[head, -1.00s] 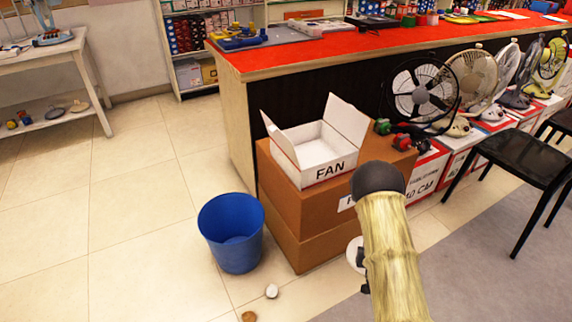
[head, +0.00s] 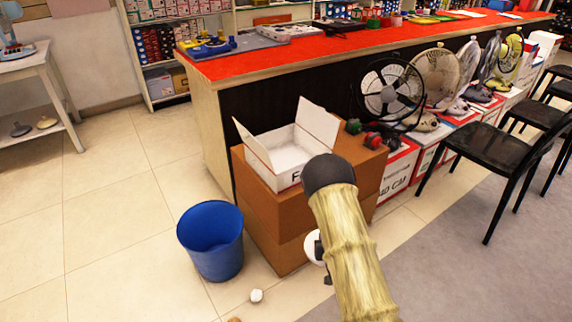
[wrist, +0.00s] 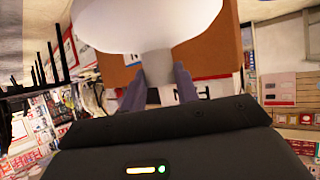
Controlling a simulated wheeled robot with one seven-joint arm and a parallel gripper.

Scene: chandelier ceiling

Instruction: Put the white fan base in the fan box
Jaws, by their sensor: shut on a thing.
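The white fan base (wrist: 145,22) fills the top of the wrist view, with its narrow stem (wrist: 157,68) pointing down between the fingers. My gripper (wrist: 159,78) is shut on that stem. In the head view my arm hides the gripper; a white rounded piece (head: 313,246) shows at the arm's left side, probably the fan base. The fan box (head: 288,153) is white, open, with raised flaps, and stands on stacked brown cartons (head: 262,200). Its lettering is partly covered by my arm. The held base is apart from the box.
A blue bin (head: 211,242) stands left of the cartons, with a small white object (head: 256,296) on the floor. A red-topped counter (head: 290,55) runs behind. Fans (head: 390,92) and black chairs (head: 505,150) are at right.

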